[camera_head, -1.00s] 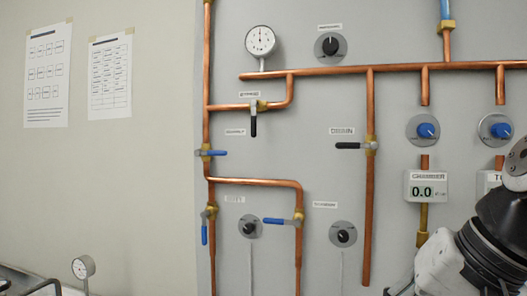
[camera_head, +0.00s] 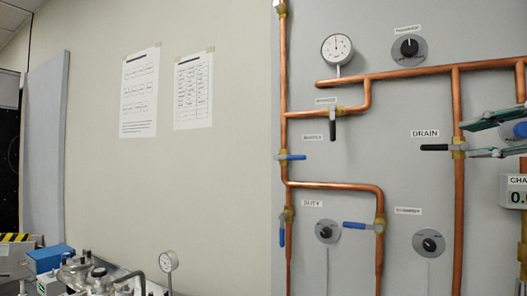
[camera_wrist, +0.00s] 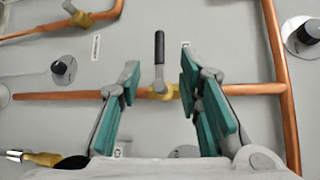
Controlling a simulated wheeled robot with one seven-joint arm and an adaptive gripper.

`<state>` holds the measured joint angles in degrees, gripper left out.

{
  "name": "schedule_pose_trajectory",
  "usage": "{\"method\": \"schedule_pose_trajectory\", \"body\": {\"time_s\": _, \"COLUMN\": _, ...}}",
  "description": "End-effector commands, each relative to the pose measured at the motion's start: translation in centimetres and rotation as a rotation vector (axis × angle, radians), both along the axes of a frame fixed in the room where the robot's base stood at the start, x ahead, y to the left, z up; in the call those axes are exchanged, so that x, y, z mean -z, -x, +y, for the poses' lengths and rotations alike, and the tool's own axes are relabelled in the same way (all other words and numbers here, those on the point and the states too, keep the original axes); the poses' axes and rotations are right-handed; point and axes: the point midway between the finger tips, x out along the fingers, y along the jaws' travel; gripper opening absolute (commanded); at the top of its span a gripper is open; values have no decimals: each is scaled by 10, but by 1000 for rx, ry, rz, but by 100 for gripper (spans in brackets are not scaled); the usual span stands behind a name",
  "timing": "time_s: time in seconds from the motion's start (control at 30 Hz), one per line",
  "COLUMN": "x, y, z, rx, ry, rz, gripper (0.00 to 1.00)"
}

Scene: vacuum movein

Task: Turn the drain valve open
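The drain valve has a black lever handle (camera_head: 435,147) and a brass body (camera_head: 459,147) on a vertical copper pipe, right below the DRAIN label (camera_head: 425,133). The handle points left, across the pipe. My gripper (camera_head: 472,139) reaches in from the right with its green fingers apart, one above and one below the level of the valve. In the wrist view my gripper (camera_wrist: 158,72) is open and empty. The black handle (camera_wrist: 159,47) and brass body (camera_wrist: 160,88) lie between the fingers' lines. I cannot tell how far the fingertips are from the handle.
Close by on the panel are a black knob (camera_head: 429,242), a blue-handled valve (camera_head: 362,226) and a black-handled bypass valve (camera_head: 333,128). A horizontal copper pipe (camera_head: 420,73) runs above.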

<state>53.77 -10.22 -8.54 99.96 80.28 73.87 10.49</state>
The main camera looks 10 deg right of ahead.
Motion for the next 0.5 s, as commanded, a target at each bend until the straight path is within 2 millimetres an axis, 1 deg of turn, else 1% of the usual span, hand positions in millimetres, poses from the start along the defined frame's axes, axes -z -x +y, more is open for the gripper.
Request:
{"method": "schedule_pose_trajectory", "body": {"time_s": 0.03, "x": 2, "y": -10, "z": 2, "rx": -2, "ry": 0, "rz": 2, "gripper": 32}}
{"method": "schedule_pose_trajectory", "body": {"time_s": 0.1, "x": 4, "y": -24, "z": 5, "rx": -2, "ry": 0, "rz": 3, "gripper": 32}}
{"method": "schedule_pose_trajectory", "body": {"time_s": 0.3, "x": 9, "y": -61, "z": 12, "rx": -1, "ry": -1, "rz": 2, "gripper": 32}}
{"method": "schedule_pose_trajectory", "body": {"time_s": 0.5, "x": 13, "y": -86, "z": 18, "rx": 0, "ry": 0, "rz": 2, "gripper": 32}}
